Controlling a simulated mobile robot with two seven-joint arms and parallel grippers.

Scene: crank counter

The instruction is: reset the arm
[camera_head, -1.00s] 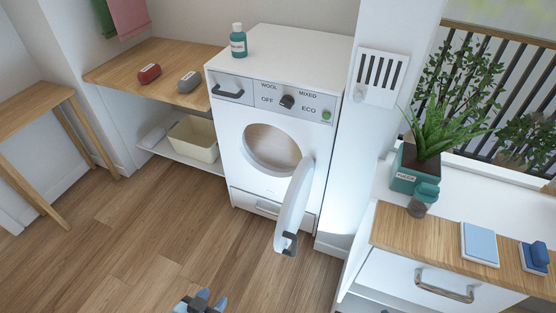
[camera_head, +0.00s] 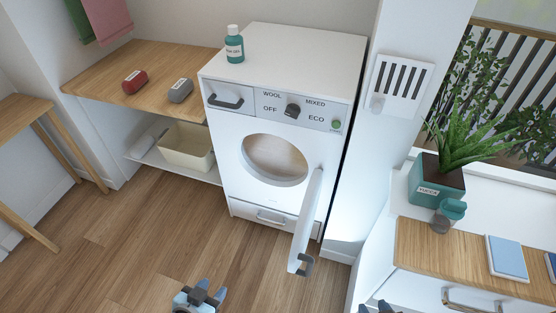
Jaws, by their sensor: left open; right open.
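My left gripper (camera_head: 208,293) is low in the picture, over the wooden floor in front of the washing machine (camera_head: 220,165). Its fingers are open, with nothing between them. My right gripper (camera_head: 376,307) just shows at the bottom edge, right of the machine's door; most of it is cut off, and I see nothing held in it.
A teal bottle (camera_head: 234,45) stands on the machine. A red item (camera_head: 136,82) and a grey item (camera_head: 180,91) lie on the wooden counter, above a beige bin (camera_head: 187,147). At right are a potted plant (camera_head: 438,182) and a blue-topped pad (camera_head: 507,257). Floor at left is clear.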

